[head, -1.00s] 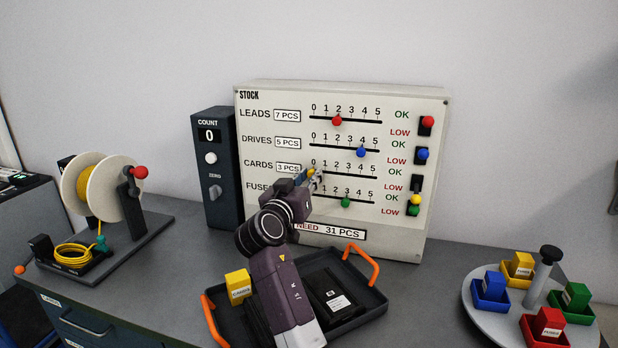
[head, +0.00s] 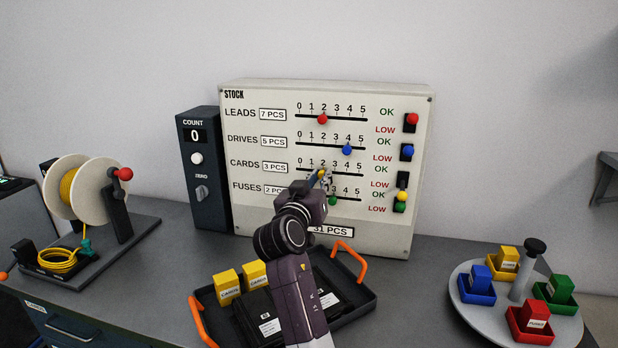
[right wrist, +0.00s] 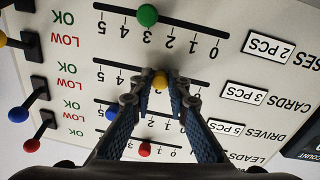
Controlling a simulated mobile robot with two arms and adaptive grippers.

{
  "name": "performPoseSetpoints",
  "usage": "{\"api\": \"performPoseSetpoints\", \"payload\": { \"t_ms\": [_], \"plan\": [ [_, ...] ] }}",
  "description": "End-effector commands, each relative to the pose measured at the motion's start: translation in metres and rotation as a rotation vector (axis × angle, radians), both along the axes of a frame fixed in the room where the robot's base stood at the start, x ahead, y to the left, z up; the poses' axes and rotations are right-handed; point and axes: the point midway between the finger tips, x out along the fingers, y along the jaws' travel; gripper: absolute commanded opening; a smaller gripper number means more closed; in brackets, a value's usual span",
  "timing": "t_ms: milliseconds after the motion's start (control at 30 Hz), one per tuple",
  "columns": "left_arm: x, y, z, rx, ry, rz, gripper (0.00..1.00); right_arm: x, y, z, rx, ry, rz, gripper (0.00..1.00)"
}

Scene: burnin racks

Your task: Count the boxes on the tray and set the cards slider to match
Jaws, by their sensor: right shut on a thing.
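The yellow cards slider knob (head: 322,173) is at about the 2 mark on the stock panel (head: 330,90). My right gripper (right wrist: 158,88) is shut on this knob, with a blue-grey finger on each side of it. The dark tray (head: 370,297) with orange handles lies below the panel. Two yellow boxes labelled CARDS, one at the left (head: 227,287) and one beside it (head: 256,275), stand on it, along with black boxes (head: 268,325) with white labels. My right arm hides part of the tray. My left gripper is out of view.
The leads slider knob (head: 322,119) is red, drives (head: 347,150) blue, and fuses (head: 332,200) green. OK/LOW switches line the panel's right side. A count box (head: 203,170) reading 0 stands left. A cable reel (head: 85,195) and a carousel of coloured boxes (head: 477,320) flank the tray.

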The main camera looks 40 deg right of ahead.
Motion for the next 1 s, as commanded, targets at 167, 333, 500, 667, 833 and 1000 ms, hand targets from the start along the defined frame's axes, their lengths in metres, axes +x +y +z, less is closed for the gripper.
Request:
{"api": "performPoseSetpoints", "payload": {
  "t_ms": [167, 333, 500, 667, 833, 1000],
  "plan": [
    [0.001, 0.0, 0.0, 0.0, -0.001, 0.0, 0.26, 0.0, 0.0, -0.001, 0.002, 0.002, 0.0, 0.0],
    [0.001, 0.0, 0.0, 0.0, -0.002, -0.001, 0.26, 0.0, 0.0, -0.001, 0.002, 0.001, 0.0, 0.29],
    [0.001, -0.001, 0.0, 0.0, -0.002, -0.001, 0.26, 0.0, 0.0, -0.001, 0.001, 0.001, 0.0, 0.33],
    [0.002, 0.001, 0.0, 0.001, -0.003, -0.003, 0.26, 0.0, 0.001, 0.0, 0.001, 0.001, 0.001, 0.33],
    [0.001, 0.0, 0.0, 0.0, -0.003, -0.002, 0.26, -0.01, 0.016, -0.001, 0.001, 0.0, 0.004, 0.33],
    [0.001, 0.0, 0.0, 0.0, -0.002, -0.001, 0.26, -0.028, 0.04, -0.001, 0.003, 0.001, 0.003, 0.33]
  ]
}}
